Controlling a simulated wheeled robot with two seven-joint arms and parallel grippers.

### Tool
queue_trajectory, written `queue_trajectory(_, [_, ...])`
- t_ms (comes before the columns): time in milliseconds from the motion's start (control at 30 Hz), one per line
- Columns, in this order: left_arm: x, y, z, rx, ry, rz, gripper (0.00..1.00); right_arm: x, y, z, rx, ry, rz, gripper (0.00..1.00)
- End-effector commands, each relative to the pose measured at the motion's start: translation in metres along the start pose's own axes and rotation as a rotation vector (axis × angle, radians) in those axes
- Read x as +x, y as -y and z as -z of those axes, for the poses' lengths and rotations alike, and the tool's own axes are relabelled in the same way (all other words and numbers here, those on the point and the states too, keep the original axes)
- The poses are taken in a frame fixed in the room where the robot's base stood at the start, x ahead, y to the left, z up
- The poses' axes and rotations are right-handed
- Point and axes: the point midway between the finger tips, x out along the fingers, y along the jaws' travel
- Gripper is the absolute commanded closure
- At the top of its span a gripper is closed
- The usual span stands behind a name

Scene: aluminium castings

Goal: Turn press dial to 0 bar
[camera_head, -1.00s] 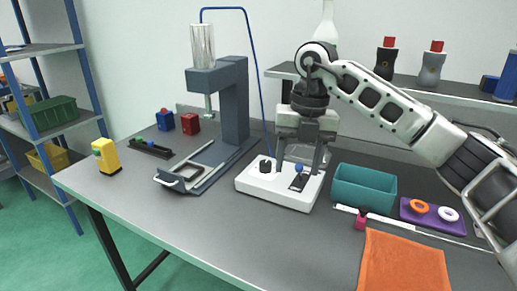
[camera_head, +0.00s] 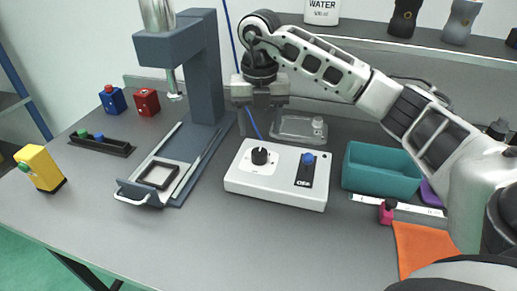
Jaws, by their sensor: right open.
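The black round dial (camera_head: 260,156) stands on the left part of the white control box (camera_head: 275,192). Its pointer is too small to read. A blue-knobbed lever (camera_head: 308,158) sits at the far end of a black labelled plate on the box's right part. The grey-blue press (camera_head: 205,70) stands to the left, with a square frame (camera_head: 158,175) on its slide. My right gripper (camera_head: 262,118) is open and empty, behind the control box and beyond the dial, apart from it. My left gripper is out of view.
A teal bin (camera_head: 382,170) stands right of the box, with a pink-and-black object (camera_head: 387,211) and orange cloth (camera_head: 428,248) in front. A clear tray (camera_head: 300,129) lies behind the box. A yellow block (camera_head: 40,167) stands left. The front table area is clear.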

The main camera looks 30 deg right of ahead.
Motion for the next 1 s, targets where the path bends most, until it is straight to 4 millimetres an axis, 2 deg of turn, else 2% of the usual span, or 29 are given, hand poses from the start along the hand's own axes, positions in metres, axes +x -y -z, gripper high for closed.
queue_trajectory(200, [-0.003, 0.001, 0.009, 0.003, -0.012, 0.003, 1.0, 0.044, 0.001, 0.0, 0.001, -0.002, 0.001, 0.45])
queue_trajectory(400, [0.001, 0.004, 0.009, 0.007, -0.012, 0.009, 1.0, 0.07, 0.0, 0.0, 0.0, -0.001, -0.001, 0.45])
queue_trajectory(567, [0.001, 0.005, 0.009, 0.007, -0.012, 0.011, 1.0, 0.077, 0.0, 0.0, 0.0, 0.001, -0.001, 0.45])
queue_trajectory(800, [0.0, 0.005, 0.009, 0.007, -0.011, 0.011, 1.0, 0.078, 0.0, 0.0, 0.0, 0.001, -0.001, 0.45])
queue_trajectory(833, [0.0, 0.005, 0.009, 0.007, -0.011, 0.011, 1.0, 0.078, 0.0, 0.0, 0.0, 0.001, -0.001, 0.5])
queue_trajectory(967, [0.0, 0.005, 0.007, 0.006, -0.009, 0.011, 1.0, 0.077, 0.0, 0.0, 0.0, 0.001, -0.001, 0.86])
queue_trajectory(1000, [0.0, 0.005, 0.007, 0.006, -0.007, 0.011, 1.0, 0.077, 0.0, 0.0, 0.0, 0.001, -0.001, 0.9])
